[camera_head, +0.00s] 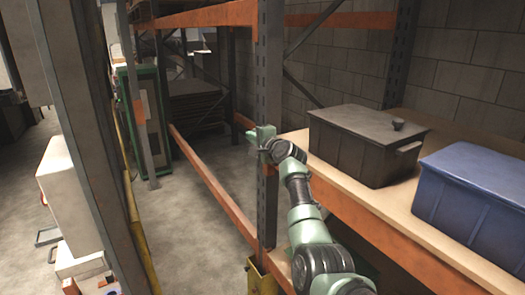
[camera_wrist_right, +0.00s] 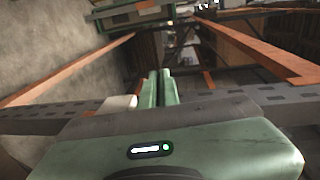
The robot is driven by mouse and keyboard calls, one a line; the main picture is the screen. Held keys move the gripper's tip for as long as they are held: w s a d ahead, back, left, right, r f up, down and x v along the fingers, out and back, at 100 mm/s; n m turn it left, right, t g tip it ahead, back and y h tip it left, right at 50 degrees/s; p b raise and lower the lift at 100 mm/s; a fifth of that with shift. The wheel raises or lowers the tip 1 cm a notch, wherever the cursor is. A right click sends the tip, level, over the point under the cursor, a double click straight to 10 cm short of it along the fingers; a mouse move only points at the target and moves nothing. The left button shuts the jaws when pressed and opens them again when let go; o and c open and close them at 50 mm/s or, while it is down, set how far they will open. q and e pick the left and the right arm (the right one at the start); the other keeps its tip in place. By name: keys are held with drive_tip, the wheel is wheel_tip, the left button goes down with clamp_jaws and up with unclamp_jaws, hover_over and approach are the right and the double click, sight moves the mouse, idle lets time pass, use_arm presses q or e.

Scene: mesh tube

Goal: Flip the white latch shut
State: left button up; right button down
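My right gripper (camera_head: 262,134) is at the grey upright post of the shelf in the head view, with my green arm reaching up to it from below. In the right wrist view its two green fingers (camera_wrist_right: 159,88) are close together, with nothing visible between them. A small whitish block (camera_wrist_right: 118,104) shows just left of the fingers in that view, in front of the grey post; I cannot tell for sure that it is the white latch, or its position. The head view does not clearly show it; my gripper may hide it. My left gripper is out of view.
The grey post (camera_head: 269,75) carries orange beams (camera_head: 218,188). A black lidded bin (camera_head: 365,145) and a blue bin (camera_head: 472,200) stand on the wooden shelf (camera_head: 388,207) to the right. A white box (camera_head: 70,190) is at the left. The floor between is mostly clear.

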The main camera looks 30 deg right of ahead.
drive_tip(key=shift+w+d+m+h, duration=0.2)
drive_tip(key=shift+w+d, duration=0.15)
drive_tip(key=shift+w, duration=0.25)
drive_tip(key=shift+w+d+m+h, duration=0.1)
drive_tip(key=shift+w+d+h, duration=0.1)
drive_tip(key=shift+w+d, duration=0.25)
drive_tip(key=shift+w+d+m+h, duration=0.2)
drive_tip(key=shift+w+m+h, duration=0.35)
drive_tip(key=shift+h, duration=0.25)
drive_tip(key=shift+w+d, duration=0.25)
drive_tip(key=shift+d, duration=0.2)
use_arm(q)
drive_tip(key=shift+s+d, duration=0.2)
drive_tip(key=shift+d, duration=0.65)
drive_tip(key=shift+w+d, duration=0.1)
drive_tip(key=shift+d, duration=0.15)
use_arm(e)
drive_tip(key=shift+w, duration=0.1)
use_arm(q)
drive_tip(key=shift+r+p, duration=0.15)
drive_tip(key=shift+p, duration=0.2)
use_arm(e)
drive_tip(key=shift+f, duration=0.1)
